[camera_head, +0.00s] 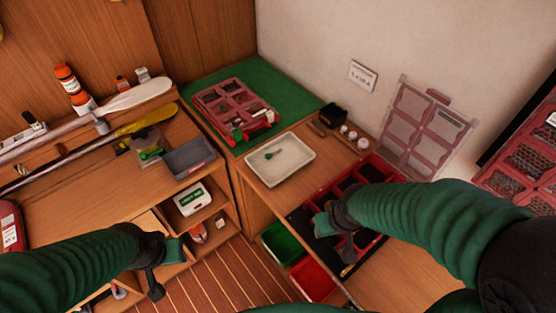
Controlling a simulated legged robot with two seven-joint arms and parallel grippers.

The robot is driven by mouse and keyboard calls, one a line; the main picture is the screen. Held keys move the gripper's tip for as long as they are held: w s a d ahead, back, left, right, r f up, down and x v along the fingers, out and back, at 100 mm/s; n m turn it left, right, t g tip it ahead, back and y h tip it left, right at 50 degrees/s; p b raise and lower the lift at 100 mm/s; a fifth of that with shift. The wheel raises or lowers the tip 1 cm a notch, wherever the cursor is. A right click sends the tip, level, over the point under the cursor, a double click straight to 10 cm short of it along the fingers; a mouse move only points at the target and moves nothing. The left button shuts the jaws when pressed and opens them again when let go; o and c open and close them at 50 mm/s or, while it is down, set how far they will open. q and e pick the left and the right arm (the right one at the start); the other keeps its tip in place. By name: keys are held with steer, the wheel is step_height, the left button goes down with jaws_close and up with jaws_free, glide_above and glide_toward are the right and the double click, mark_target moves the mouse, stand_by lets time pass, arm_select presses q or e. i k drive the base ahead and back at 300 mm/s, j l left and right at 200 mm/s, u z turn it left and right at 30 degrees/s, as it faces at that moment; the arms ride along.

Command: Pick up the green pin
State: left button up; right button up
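A small green pin-like piece (272,154) lies in a shallow white tray (290,178) on the wooden counter at the centre. My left gripper (164,270) is low on the left, over the floor in front of the shelves, well away from the tray. Its fingers look apart with nothing between them. My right gripper (336,238) hangs over the open drawer, below and right of the tray. Its fingers also look apart and empty.
A red compartment case (205,103) lies on a green mat (292,101) behind the tray. An open drawer with red and black compartments (376,172) sits right of it. A grey bin (190,158) and green and red bins (312,280) are nearby. An open case lid (425,125) leans on the wall.

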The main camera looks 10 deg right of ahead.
mark_target(269, 155)
steer(key=i+j, duration=0.5)
steer(key=i, duration=0.15)
steer(key=i+j, duration=0.5)
steer(key=i, duration=0.15)
